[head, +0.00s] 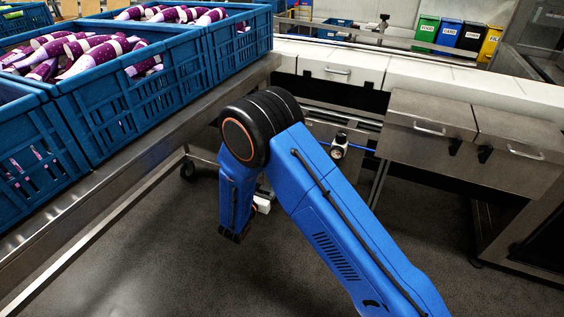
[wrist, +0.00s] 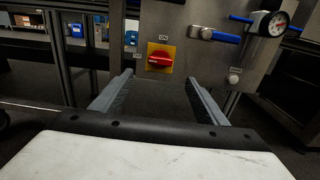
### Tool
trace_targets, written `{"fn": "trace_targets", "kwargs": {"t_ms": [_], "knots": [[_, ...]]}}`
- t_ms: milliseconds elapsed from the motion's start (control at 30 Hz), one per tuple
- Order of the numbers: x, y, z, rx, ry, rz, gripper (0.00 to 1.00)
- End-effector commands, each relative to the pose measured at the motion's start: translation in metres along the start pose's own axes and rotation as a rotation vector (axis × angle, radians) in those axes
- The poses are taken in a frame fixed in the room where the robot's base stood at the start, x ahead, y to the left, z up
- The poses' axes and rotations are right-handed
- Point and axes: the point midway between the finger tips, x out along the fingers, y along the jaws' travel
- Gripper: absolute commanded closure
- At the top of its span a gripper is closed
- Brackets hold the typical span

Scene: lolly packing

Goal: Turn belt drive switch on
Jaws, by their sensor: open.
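The belt drive switch (wrist: 160,59) is a red rotary handle on a yellow plate, in the upper middle of the wrist view. Its handle lies roughly level, with small labels above and to its left. It is mounted on a steel panel (wrist: 196,72). My gripper (wrist: 158,85) is open and empty, its two grey fingers pointing at the panel below and either side of the switch. It appears apart from the switch. In the head view my blue arm hangs down in the middle; the switch cannot be made out there.
A blue-handled valve (wrist: 215,35) and a round gauge (wrist: 269,24) sit right of the switch, with a round knob (wrist: 234,77) below them. In the head view, blue crates (head: 115,115) of purple-wrapped lollies stand on a steel table (head: 150,165) at left. Steel-covered machinery (head: 440,130) stands at right.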

Motion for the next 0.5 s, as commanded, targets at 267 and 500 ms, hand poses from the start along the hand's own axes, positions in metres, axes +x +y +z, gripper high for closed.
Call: {"fn": "trace_targets", "kwargs": {"t_ms": [267,500], "knots": [[0.051,-0.001,0.0,0.0,0.0,-0.003,0.33],[0.092,-0.001,0.0,0.002,0.0,-0.003,0.33]]}}
